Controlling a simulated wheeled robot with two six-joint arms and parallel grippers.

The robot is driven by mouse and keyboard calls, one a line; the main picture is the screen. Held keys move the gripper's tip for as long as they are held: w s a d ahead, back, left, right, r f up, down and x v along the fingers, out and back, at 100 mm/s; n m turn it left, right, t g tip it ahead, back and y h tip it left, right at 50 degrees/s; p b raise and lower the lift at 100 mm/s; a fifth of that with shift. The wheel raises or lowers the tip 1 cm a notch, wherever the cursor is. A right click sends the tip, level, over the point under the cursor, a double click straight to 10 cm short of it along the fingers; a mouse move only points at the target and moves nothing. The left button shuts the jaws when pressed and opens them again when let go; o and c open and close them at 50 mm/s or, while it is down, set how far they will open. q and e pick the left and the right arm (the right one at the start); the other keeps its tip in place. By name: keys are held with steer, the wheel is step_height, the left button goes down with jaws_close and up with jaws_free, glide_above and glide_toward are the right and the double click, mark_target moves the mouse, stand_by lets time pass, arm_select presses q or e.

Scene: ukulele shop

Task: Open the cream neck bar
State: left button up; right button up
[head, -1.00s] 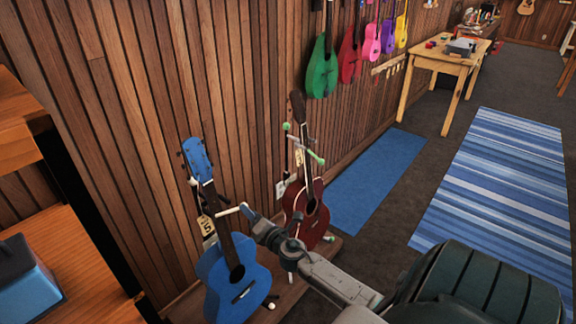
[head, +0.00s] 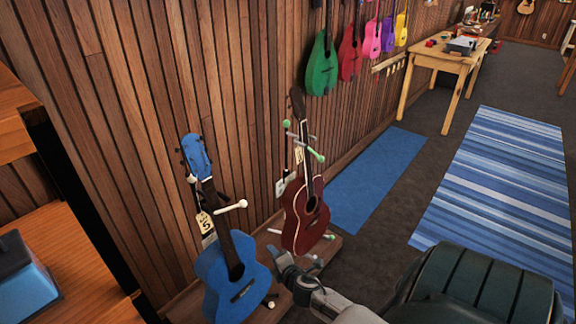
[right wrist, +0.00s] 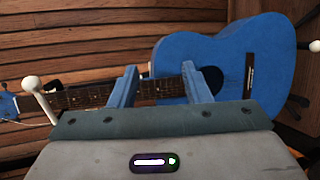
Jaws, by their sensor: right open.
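The cream neck bar (head: 230,208) is a thin rod with a round end knob. It crosses in front of the neck of the blue guitar (head: 236,276), which leans on a stand by the wall. Another cream knob (head: 192,179) shows left of the neck. In the right wrist view, a cream knob on a rod (right wrist: 38,95) stands at the left, apart from the fingers. My right gripper (head: 280,255) is right of the blue guitar's body, below the bar. In the wrist view its fingers (right wrist: 158,70) are open and empty, with the neck behind them. My left gripper is not in view.
A dark red guitar (head: 305,218) stands just beyond on a stand with green-tipped bars (head: 316,155). Both stand on a low wooden platform (head: 325,250) along the slatted wall. A wooden shelf (head: 75,240) is at the left. Floor is open around the blue mats (head: 372,180).

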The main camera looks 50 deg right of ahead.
steer(key=s+f+m+g, duration=0.3)
steer(key=s+f, duration=0.3)
steer(key=f, duration=0.5)
steer(key=shift+s+a+m, duration=0.25)
steer(key=shift+a+m, duration=0.05)
steer(key=shift+m, duration=0.3)
